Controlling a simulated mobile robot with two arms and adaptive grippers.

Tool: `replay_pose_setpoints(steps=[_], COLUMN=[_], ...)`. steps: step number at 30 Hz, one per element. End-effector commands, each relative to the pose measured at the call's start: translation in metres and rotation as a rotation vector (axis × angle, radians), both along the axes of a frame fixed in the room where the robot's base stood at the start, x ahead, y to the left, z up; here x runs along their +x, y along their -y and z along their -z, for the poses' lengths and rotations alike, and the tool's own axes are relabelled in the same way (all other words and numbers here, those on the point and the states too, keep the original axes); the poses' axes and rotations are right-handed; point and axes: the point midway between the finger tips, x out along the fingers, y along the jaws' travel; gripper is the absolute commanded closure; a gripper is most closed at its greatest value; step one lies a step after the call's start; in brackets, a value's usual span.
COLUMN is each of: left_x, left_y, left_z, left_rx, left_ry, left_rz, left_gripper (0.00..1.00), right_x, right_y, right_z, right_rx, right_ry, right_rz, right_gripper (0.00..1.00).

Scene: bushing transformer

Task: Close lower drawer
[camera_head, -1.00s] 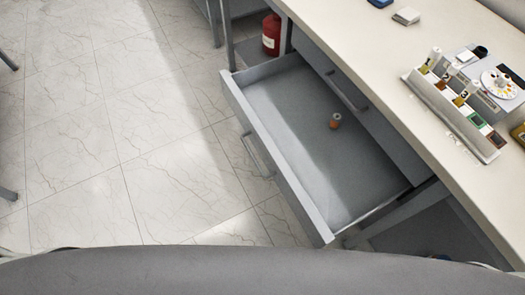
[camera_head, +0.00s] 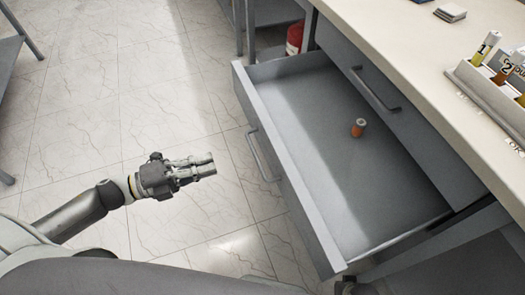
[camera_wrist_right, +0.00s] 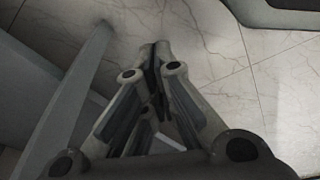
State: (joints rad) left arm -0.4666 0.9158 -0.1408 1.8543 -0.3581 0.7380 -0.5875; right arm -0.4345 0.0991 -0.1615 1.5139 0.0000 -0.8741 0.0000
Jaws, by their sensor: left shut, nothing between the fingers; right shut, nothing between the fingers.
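The lower drawer (camera_head: 350,175) is pulled far out from under the worktop. Its grey front panel has a bar handle (camera_head: 262,157) facing the floor side. A small orange-brown bobbin-like object (camera_head: 358,128) stands inside on the drawer floor. My left gripper (camera_head: 212,165) is shut and empty, in the air to the left of the drawer front, apart from the handle. My right gripper (camera_wrist_right: 158,50) shows in the right wrist view, shut and empty over the floor, beside a grey panel whose identity I cannot tell.
The upper drawer (camera_head: 375,90) is shut, with its own handle. The white worktop (camera_head: 425,50) carries a rack (camera_head: 490,85) of numbered vials. A red cylinder (camera_head: 295,38) stands behind the drawer. The tiled floor (camera_head: 170,80) left of the drawer is clear.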

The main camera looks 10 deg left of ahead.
Motion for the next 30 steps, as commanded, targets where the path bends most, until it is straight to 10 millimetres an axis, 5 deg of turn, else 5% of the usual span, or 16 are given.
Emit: replay_pose_setpoints(steps=[21,30], left_x=[0.064,0.077], left_y=[0.092,0.112], left_z=[-0.002,0.000], left_rx=[-0.003,-0.001], left_ry=[0.001,-0.002], left_rz=[-0.004,-0.006], left_gripper=[1.00,1.00], right_x=[0.006,0.005], right_y=[-0.001,0.000], right_z=[-0.011,-0.009], right_rx=[0.000,0.001], right_ry=[0.005,0.008], right_rz=[0.001,0.002], right_gripper=[1.00,1.00])
